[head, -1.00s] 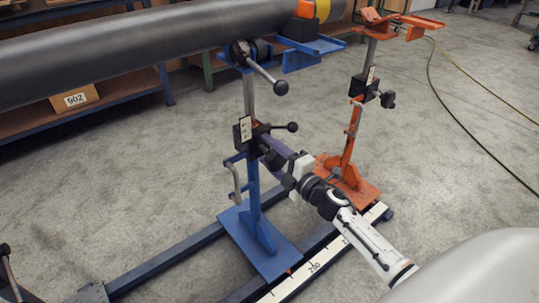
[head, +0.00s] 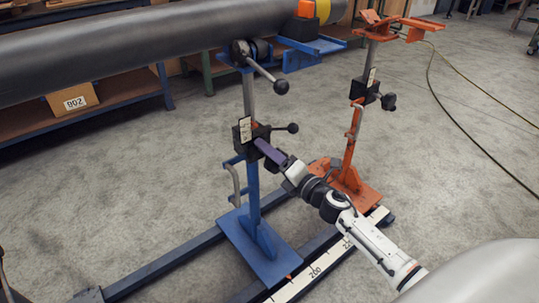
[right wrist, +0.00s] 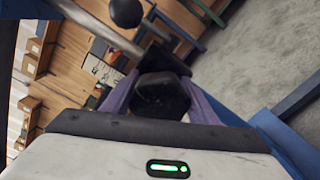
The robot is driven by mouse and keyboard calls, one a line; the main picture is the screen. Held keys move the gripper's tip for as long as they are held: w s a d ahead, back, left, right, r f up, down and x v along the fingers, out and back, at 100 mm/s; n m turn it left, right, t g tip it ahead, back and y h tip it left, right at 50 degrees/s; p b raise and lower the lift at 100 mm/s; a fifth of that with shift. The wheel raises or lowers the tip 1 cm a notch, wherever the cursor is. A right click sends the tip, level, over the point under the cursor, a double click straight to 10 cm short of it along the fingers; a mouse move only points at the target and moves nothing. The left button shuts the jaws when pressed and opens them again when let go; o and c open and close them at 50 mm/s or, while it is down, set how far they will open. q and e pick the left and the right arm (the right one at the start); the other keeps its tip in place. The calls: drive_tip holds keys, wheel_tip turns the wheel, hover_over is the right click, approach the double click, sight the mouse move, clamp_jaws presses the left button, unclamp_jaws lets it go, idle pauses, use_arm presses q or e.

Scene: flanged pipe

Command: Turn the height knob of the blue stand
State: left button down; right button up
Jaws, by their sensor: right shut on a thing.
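The blue stand (head: 254,195) stands upright on its blue base plate, with a grey inner post rising to a head under the pipe. Its black clamp block (head: 243,133) has a pale label and a ball-ended lever (head: 291,128) to the right. My right gripper (head: 266,149) reaches this block from the lower right, its purple fingers at the block's right side. In the right wrist view, the purple fingers (right wrist: 205,106) are shut on the black height knob (right wrist: 162,96), one on each side. The head view hides the knob behind the fingers. My left gripper is out of view.
The large dark pipe (head: 120,55) runs across the top left. An orange stand (head: 348,150) stands close behind my right forearm. Dark rails (head: 165,262) and a white scale (head: 300,284) lie on the floor. A longer ball-ended lever (head: 281,87) sticks out above the clamp block.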

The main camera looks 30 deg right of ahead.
drive_tip(key=shift+f, duration=0.1)
drive_tip(key=o, duration=1)
drive_tip(key=shift+o, duration=0.2)
drive_tip(key=shift+s, duration=0.1)
drive_tip(key=s+p, duration=0.1)
drive_tip(key=s, duration=0.9)
drive_tip(key=shift+d, duration=0.4)
